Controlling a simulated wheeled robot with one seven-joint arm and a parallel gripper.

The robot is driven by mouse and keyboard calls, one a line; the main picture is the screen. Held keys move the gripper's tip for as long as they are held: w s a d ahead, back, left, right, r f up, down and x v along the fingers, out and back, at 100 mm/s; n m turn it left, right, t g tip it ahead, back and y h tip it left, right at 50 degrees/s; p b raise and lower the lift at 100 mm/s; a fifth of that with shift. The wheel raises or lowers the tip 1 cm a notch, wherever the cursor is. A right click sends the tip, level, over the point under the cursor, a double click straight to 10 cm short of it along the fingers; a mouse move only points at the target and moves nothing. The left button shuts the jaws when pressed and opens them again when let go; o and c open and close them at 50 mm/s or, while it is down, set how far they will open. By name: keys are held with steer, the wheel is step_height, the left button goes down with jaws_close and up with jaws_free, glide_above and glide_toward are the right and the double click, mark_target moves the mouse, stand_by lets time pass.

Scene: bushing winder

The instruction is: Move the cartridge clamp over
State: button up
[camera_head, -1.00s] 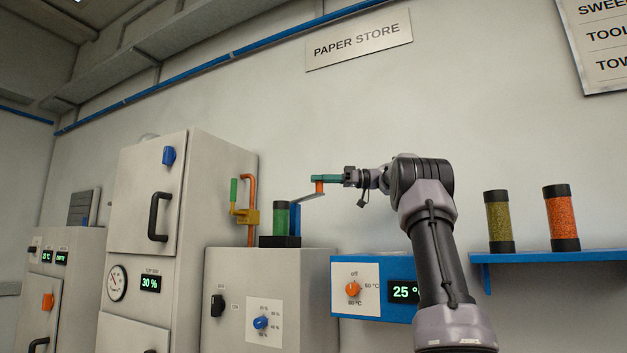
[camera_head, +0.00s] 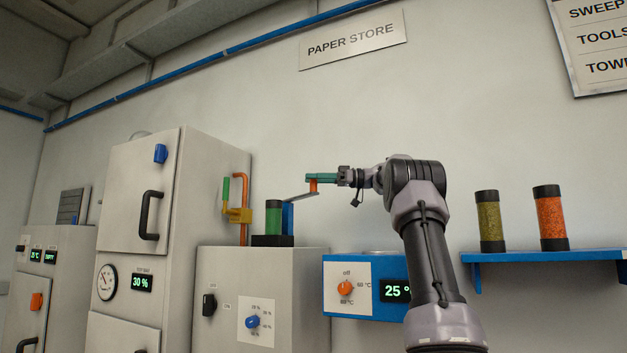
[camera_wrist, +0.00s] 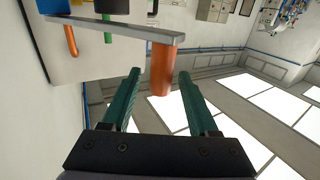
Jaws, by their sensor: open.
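The cartridge clamp is a flat grey arm (camera_head: 302,196) with an orange handle (camera_head: 313,187) at its free end. It extends to the right from a blue post (camera_head: 287,217) beside a green cartridge (camera_head: 273,218) with dark ends. In the wrist view, the grey clamp arm (camera_wrist: 112,27) crosses the top and its orange handle (camera_wrist: 161,70) stands between my two teal fingers. My gripper (camera_head: 311,178) is open, with a gap visible on each side of the handle. The cartridge end (camera_wrist: 107,36) shows only partly in the wrist view.
The cartridge stands on a black base (camera_head: 272,241) on a grey cabinet (camera_head: 225,262). An orange pipe with a yellow valve (camera_head: 238,215) is to its left. A blue heater box (camera_head: 365,311) is below my arm. A blue shelf (camera_head: 540,255) holds two filled cylinders at right.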

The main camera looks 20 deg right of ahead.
steer(key=v, duration=1)
steer(key=shift+d, duration=0.3)
steer(key=shift+s, duration=0.15)
